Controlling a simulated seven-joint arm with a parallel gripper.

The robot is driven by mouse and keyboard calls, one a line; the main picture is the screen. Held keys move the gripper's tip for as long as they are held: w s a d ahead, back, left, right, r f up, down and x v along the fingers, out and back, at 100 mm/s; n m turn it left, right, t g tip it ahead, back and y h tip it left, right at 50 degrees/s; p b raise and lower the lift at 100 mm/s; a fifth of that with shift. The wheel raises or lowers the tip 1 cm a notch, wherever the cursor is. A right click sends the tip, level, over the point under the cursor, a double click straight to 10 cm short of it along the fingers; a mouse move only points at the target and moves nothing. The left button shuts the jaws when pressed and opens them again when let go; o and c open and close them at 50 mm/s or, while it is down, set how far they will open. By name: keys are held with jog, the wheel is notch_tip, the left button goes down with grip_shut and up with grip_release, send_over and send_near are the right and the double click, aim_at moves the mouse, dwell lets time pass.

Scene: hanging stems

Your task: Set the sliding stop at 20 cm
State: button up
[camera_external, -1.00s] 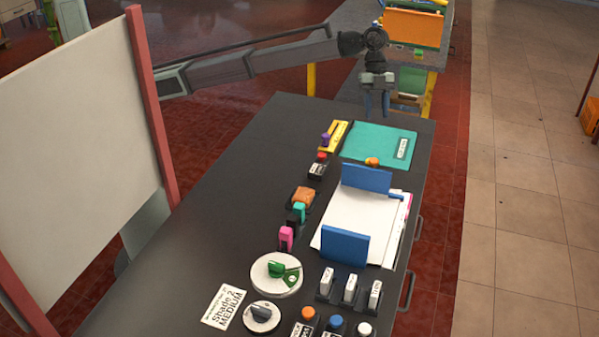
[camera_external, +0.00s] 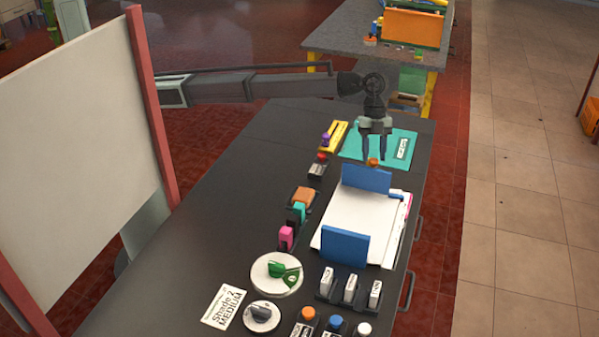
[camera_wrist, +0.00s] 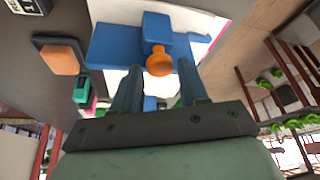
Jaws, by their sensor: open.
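The blue upright plate (camera_external: 366,179) at the far end of the white sheets has an orange knob (camera_external: 373,162) on its far side; it looks like the sliding stop. A second blue plate (camera_external: 345,243) stands at the near end of the sheets. My gripper (camera_external: 374,156) points down, open, with its fingertips just above and around the knob in the outside view. In the wrist view the knob (camera_wrist: 159,63) shows between the fingertips (camera_wrist: 158,70). I cannot tell whether they touch it. No centimetre marks are readable.
A yellow strip with a purple knob (camera_external: 327,138) and a teal folder (camera_external: 400,148) lie at the far end of the dark table. Coloured blocks (camera_external: 302,196), dials (camera_external: 276,272), switches and buttons (camera_external: 335,322) stand left of and nearer than the sheets. The table's left side is clear.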

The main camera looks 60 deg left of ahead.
jog(key=shift+s+d+f, duration=0.1)
jog(key=shift+d+f, duration=0.05)
jog(key=shift+f, duration=0.35)
jog(key=shift+c, duration=0.2)
grip_shut()
